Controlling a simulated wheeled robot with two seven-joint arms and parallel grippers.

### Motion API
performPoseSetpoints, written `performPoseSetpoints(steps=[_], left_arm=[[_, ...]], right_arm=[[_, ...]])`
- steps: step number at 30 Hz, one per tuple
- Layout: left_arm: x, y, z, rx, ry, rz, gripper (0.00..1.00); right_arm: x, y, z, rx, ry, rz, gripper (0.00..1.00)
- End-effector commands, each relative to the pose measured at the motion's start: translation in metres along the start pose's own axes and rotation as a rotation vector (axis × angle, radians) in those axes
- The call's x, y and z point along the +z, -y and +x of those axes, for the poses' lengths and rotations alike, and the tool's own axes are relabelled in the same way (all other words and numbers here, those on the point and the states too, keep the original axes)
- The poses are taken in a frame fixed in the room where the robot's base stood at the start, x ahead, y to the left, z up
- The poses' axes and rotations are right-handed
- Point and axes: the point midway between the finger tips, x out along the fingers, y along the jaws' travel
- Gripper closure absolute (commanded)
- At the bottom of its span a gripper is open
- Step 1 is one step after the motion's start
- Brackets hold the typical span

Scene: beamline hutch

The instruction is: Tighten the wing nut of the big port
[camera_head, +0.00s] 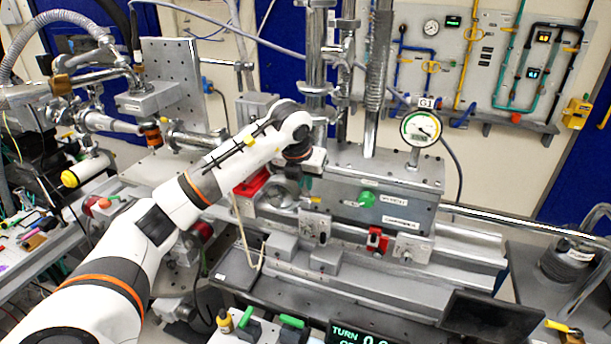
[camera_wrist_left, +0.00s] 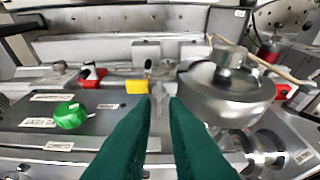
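The big port is a round silver flange (camera_wrist_left: 228,95), just right of the fingertips in the left wrist view. In the head view it shows beneath my left wrist (camera_head: 283,192), partly covered. A small silver wing nut (camera_wrist_left: 159,92) stands between the tips of my left gripper (camera_wrist_left: 161,100), beside the flange's left edge. The two green fingers have a narrow gap, and the nut about fills it. I cannot tell whether they press on it. My right gripper is not in view.
A green knob (camera_head: 367,199) and a dial gauge (camera_head: 421,128) are on the grey box to the right. A red clamp (camera_head: 377,239) is at the front. A yellow block (camera_wrist_left: 137,87) is left of the nut. A display reading "TURN" (camera_head: 362,336) stands below.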

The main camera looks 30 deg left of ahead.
Motion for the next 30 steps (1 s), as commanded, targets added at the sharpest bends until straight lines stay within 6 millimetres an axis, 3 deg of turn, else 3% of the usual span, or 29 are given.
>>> performPoseSetpoints(steps=[7,14,17,30], left_arm=[[0.000,0.000,0.017,0.000,0.000,0.000,0.87],[0.000,0.000,0.018,0.001,-0.001,0.000,0.87],[0.000,0.000,0.018,0.001,-0.001,0.000,1.00],[0.001,0.001,0.019,0.017,0.000,0.039,1.00]], right_arm=[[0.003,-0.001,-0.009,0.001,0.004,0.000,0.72],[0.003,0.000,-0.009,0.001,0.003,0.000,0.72],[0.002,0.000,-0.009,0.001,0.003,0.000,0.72],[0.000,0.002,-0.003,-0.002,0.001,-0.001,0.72]])
